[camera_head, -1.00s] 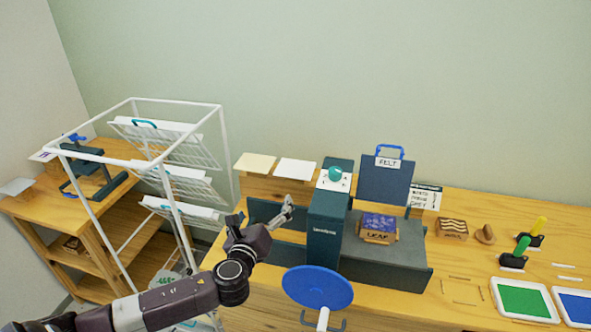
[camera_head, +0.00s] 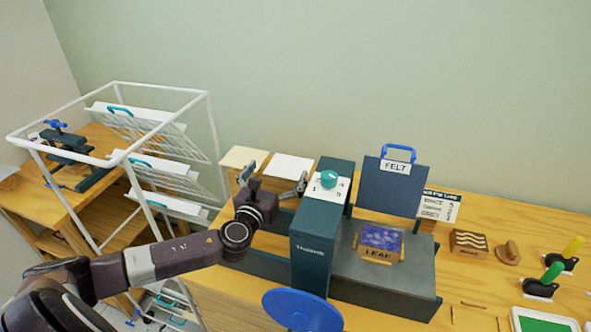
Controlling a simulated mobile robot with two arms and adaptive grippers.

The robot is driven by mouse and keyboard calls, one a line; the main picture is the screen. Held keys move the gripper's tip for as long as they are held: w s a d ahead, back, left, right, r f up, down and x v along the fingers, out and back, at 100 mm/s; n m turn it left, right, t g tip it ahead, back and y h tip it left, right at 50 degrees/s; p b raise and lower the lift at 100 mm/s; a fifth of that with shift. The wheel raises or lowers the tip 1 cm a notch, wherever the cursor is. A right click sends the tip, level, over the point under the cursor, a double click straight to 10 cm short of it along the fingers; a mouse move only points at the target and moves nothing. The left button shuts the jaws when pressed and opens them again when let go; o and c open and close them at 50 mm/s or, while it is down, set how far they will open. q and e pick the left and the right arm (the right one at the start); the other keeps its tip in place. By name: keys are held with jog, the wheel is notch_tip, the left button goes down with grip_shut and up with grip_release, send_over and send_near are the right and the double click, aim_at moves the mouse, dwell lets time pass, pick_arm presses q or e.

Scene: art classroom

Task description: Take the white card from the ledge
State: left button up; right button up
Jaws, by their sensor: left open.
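The white card (camera_head: 291,166) lies flat on a raised wooden ledge (camera_head: 279,185) at the back of the bench. A cream card (camera_head: 243,157) lies beside it on the left. My left gripper (camera_head: 274,178) is open and empty in front of the ledge. Its fingers are spread wide and point toward the wall, one near the cream card and one near the white card's front right corner. Whether a finger touches either card, I cannot tell. My right gripper is not in view.
A dark press with a teal knob (camera_head: 329,179) and a blue wheel (camera_head: 302,312) stands right of the ledge. A felt-labelled panel (camera_head: 387,185) rises behind its bed. A white wire rack (camera_head: 208,120) stands left. Stamps and ink pads lie at right.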

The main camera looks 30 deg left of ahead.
aim_at(289, 168)
pick_arm(q)
jog(key=f+b, duration=0.2)
jog(key=w+f+b, duration=0.1)
jog(key=f+b, duration=0.1)
jog(key=f, duration=0.1)
jog(key=shift+w+a+f+b, duration=0.1)
jog(key=shift+w+a+b, duration=0.1)
jog(key=shift+b, duration=0.1)
jog(key=p+x, duration=0.1)
jog(key=x, duration=0.5)
jog(key=shift+w+d, duration=0.15)
jog(key=shift+w, duration=0.05)
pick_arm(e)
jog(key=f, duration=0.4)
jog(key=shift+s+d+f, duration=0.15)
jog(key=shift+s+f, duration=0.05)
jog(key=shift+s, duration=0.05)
pick_arm(q)
jog(key=c, duration=0.6)
